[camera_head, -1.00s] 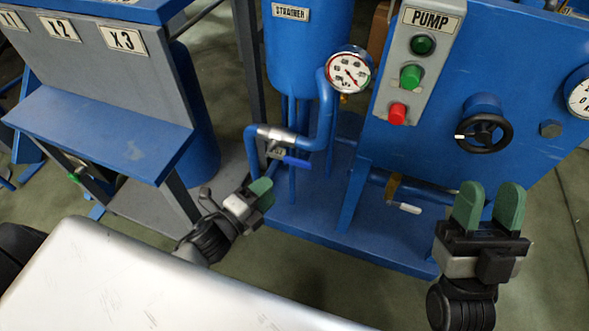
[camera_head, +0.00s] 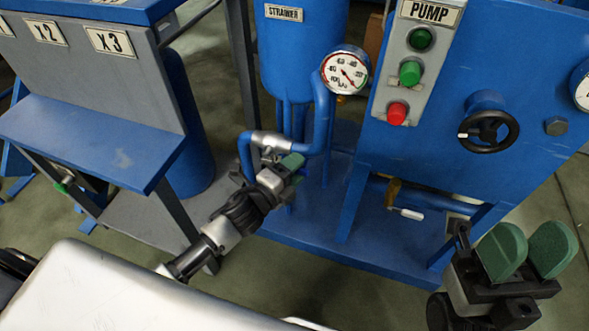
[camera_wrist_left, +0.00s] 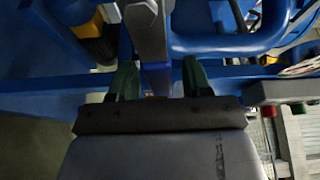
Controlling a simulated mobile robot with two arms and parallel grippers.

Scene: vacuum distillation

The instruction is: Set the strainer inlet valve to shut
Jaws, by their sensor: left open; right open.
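The strainer inlet valve (camera_head: 268,139) has a silver body on the blue pipe below the tank labelled STRAINER. Its blue lever is mostly hidden by my left gripper in the head view. My left gripper (camera_head: 284,170) is right at the valve, with its green fingers over the lever. In the left wrist view, the open fingers (camera_wrist_left: 160,80) stand on either side of a grey-blue bar (camera_wrist_left: 150,40), which looks like the lever. I cannot tell whether they touch it. My right gripper (camera_head: 526,252) is open and empty at the lower right, away from the valve.
A pressure gauge (camera_head: 345,71) stands close to the right of the valve. The PUMP panel (camera_head: 412,70) with buttons and a black handwheel (camera_head: 488,132) is further right. A second valve with a white lever (camera_head: 406,212) is low down. The X3 cabinet (camera_head: 110,42) is left.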

